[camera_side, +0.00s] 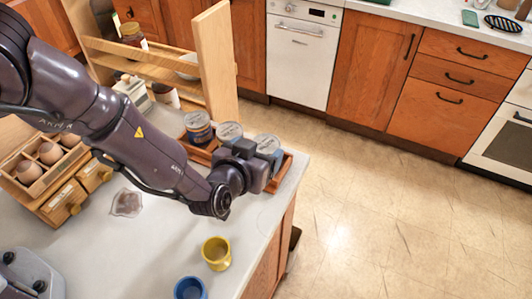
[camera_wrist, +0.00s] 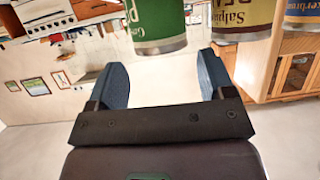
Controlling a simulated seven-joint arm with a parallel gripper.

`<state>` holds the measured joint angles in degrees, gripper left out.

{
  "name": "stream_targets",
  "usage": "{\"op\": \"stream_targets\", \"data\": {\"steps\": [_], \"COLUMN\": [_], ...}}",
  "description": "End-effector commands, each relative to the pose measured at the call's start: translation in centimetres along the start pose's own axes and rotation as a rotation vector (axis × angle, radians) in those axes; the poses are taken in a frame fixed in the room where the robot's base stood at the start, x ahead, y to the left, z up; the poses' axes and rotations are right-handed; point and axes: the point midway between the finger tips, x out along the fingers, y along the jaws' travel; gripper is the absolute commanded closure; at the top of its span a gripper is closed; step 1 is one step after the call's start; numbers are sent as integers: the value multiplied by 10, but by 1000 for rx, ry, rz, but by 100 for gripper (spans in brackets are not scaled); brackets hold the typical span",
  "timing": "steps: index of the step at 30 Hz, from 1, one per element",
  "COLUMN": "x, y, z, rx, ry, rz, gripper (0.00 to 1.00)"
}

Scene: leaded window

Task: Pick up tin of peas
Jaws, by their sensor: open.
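My gripper (camera_wrist: 158,82) is open and empty, its blue fingers apart. In the wrist view, which looks upside down, a green tin (camera_wrist: 156,25) lies just beyond the gap between the fingers. Its label is cut off, with only the start of a word showing. Beside it is a yellow-brown tin (camera_wrist: 242,20), whose partly cut label seems to read "PEA", then a blue tin (camera_wrist: 303,12). I cannot tell for certain which is peas. In the side view the tins stand in a row; the end tin (camera_side: 267,142) is partly hidden by my gripper (camera_side: 252,165).
The tins stand in a wooden tray (camera_side: 284,172) at the counter's edge. A wooden rack (camera_side: 216,60) rises behind. A yellow cup (camera_side: 216,252) and a blue cup (camera_side: 190,288) stand at the front. A wooden egg holder (camera_side: 35,185) is at left.

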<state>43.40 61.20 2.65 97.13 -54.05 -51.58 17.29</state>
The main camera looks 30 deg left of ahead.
Motion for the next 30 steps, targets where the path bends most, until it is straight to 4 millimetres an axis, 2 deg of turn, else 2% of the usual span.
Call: {"op": "stream_targets", "data": {"steps": [9,13,19,20,25,30], "x": [45,52,53,52,52,52], "y": [-2,-1,-1,-1,-1,-1], "z": [3,3,2,2,2,1], "rx": [0,2,1,1,1,0], "ry": [-1,-1,-1,-1,-1,1], "rz": [-1,1,2,1,2,2], "gripper": [25,25,25,27,66,68]}}
